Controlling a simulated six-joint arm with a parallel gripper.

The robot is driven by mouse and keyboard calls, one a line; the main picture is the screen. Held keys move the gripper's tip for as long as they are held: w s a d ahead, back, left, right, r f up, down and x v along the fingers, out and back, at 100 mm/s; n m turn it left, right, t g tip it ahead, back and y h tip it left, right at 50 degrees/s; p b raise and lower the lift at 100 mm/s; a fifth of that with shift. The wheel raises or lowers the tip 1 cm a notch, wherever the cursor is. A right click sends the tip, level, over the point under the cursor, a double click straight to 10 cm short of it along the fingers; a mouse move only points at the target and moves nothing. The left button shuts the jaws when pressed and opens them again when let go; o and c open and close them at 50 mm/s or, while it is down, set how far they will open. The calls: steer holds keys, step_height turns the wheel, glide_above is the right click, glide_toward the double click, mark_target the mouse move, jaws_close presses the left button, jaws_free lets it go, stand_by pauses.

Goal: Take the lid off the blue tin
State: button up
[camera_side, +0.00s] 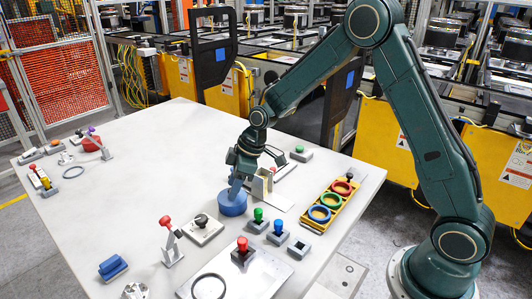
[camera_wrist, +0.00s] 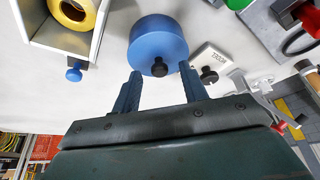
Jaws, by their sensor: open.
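The blue tin (camera_side: 232,204) stands upright on the table, just below my gripper (camera_side: 237,183). In the wrist view the tin (camera_wrist: 158,35) is a round blue body with a black knob (camera_wrist: 159,69) on its blue lid. The lid appears to be on the tin; I cannot make out a seam. My gripper (camera_wrist: 160,72) is open, with its two blue fingers apart on either side of the knob. No contact between fingers and knob is visible. In the side view the fingers hide the knob.
A grey open-ended holder (camera_side: 262,185) stands close right of the tin, with a yellow roll (camera_wrist: 78,10) inside. A pale plate with a black knob (camera_side: 202,229) lies in front. A yellow tray of coloured rings (camera_side: 332,202) is at right. The table's left middle is clear.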

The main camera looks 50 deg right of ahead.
steer(key=shift+w+a+f, duration=0.1)
steer(key=shift+f, duration=0.25)
jaws_close()
